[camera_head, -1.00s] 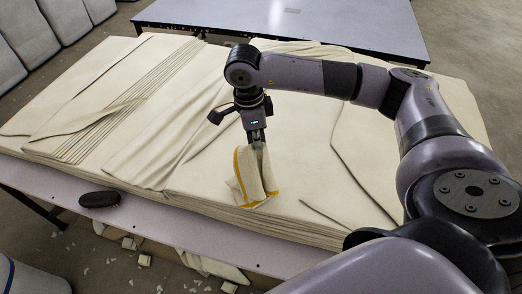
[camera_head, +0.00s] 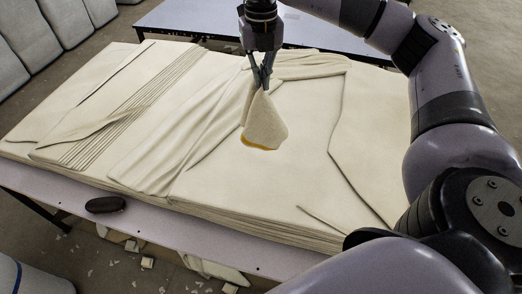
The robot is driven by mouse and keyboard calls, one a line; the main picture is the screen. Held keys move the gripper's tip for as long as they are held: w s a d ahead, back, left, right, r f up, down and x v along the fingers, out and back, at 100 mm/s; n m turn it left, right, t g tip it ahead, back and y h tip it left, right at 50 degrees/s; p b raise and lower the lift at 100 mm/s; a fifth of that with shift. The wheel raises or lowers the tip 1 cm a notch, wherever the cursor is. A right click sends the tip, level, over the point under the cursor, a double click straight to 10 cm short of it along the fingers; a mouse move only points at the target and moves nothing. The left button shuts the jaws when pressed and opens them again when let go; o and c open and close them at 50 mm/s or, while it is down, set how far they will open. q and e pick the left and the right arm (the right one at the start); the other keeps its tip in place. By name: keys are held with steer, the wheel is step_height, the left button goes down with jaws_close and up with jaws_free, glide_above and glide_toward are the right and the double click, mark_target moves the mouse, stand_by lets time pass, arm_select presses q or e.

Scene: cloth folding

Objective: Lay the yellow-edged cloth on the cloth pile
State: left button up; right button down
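The yellow-edged cloth (camera_head: 266,122) is cream, with a yellow hem showing along its lower edge. It hangs bunched from my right gripper (camera_head: 262,84), whose fingers are closed on its top. The cloth is over the middle of the cloth pile (camera_head: 235,190), its lower edge close to or touching the top layer; I cannot tell which. The pile is a broad stack of cream sheets with folds and loose flaps on top. My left gripper is not in the view.
The pile lies on a pale lilac table (camera_head: 160,228). A dark oval object (camera_head: 105,205) lies on the table's front edge. Another table (camera_head: 205,18) stands behind. Scraps (camera_head: 147,262) are on the floor below. The pile's front right top is fairly clear.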

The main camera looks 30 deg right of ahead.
step_height(320, 180, down, 10)
steer(key=b, duration=0.5)
steer(key=shift+r, duration=0.2)
steer(key=shift+w, duration=0.1)
steer(key=w+d+n, duration=0.7)
steer(key=w+n, duration=0.2)
steer(key=w, duration=0.3)
steer(key=n, duration=0.1)
glide_toward(263, 203)
step_height(263, 203, down, 5)
steer(key=shift+w+f, duration=0.1)
steer(key=shift+f, duration=0.05)
stand_by(1.4)
